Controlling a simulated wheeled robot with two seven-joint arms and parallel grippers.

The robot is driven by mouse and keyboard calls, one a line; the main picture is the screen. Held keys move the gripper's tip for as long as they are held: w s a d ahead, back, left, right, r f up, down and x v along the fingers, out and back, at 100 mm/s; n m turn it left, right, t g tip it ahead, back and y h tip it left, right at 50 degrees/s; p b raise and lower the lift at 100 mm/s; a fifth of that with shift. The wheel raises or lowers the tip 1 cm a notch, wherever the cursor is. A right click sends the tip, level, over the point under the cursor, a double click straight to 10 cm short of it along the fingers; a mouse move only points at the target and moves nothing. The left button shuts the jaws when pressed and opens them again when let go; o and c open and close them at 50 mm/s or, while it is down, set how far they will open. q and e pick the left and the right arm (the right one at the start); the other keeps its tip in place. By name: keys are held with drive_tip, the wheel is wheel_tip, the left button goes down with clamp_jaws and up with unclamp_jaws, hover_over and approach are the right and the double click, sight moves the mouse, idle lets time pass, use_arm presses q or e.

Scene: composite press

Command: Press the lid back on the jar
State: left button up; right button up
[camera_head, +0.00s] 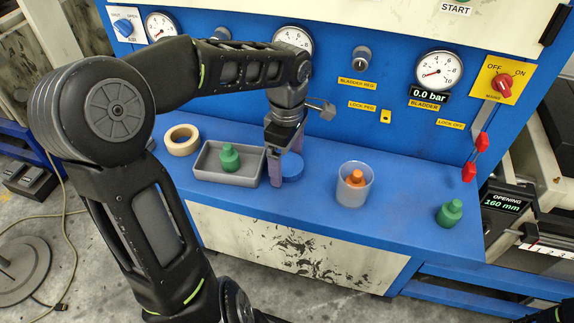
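A round blue lid (292,168) is low over or on the blue shelf, right of the grey tray. My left gripper (286,165) points down at it. Its fingers are apart, one at the lid's left front and one behind it. I cannot tell whether they press on the lid. A clear, open-topped jar (353,193) stands upright to the right, with an orange bottle-shaped piece (355,178) in it. My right gripper is not in view.
The grey tray (210,174) holds a green bottle-shaped piece (229,157). Another green one (449,213) stands at the shelf's right. A tape roll (181,139) lies at the left. The blue panel with gauges (438,71) and knobs rises behind. The shelf (400,214) is clear between jar and right green piece.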

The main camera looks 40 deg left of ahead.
sight(287, 163)
use_arm(q)
drive_tip(key=c, duration=1.2)
drive_tip(key=shift+c, duration=0.2)
wheel_tip(287, 163, up, 10)
idle(0.5)
